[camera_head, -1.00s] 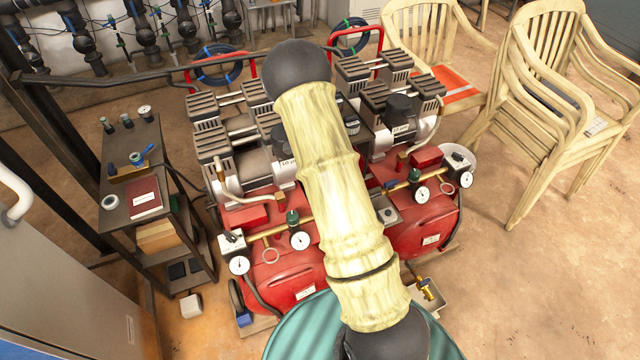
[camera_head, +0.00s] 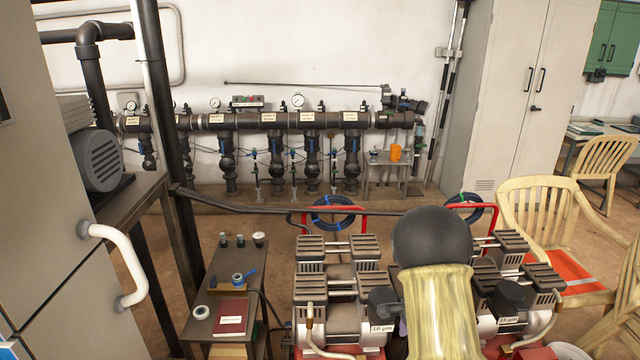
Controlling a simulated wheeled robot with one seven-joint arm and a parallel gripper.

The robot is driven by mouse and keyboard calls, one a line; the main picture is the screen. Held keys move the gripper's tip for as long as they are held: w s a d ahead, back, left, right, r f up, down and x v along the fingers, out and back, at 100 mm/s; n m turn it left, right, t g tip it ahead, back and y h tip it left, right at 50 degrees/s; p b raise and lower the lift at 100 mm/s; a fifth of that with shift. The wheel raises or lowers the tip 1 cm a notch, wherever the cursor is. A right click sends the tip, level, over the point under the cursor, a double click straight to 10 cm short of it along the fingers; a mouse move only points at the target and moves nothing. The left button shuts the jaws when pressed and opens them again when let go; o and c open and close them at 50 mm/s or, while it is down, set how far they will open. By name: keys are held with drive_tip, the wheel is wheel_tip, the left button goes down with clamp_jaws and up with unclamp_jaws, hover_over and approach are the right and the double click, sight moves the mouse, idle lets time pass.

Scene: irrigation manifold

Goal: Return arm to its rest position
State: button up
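My arm (camera_head: 440,310) shows at the lower right of centre in the head view, as a pale cream-covered link topped by a dark rounded joint. It stands in front of the twin-motor compressors and hides part of them. My gripper is out of the picture, so its opening and anything in it cannot be seen.
Compressors (camera_head: 340,275) fill the bottom centre. A dark trolley (camera_head: 203,325) holds a red book and small fittings. A grey cabinet (camera_head: 40,220) stands close at left. The manifold pipe (camera_head: 255,121) runs along the back wall. A cream chair (camera_head: 540,205) and tall locker (camera_head: 515,100) stand right.

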drive_tip(key=s+a+r+n+t+p, duration=0.1)
drive_tip(key=s+a+r+n+p, duration=0.3)
drive_tip(key=s+r+n, duration=0.4)
drive_tip(key=s+a+r+n+t+p, duration=0.1)
drive_tip(key=s+a+r+n+p, duration=0.4)
drive_tip(key=r, duration=1)
drive_tip(key=s+n, duration=0.3)
drive_tip(key=s, duration=0.2)
drive_tip(key=shift+s+a, duration=0.15)
drive_tip(key=shift+s, duration=0.15)
drive_tip(key=shift+w, duration=0.1)
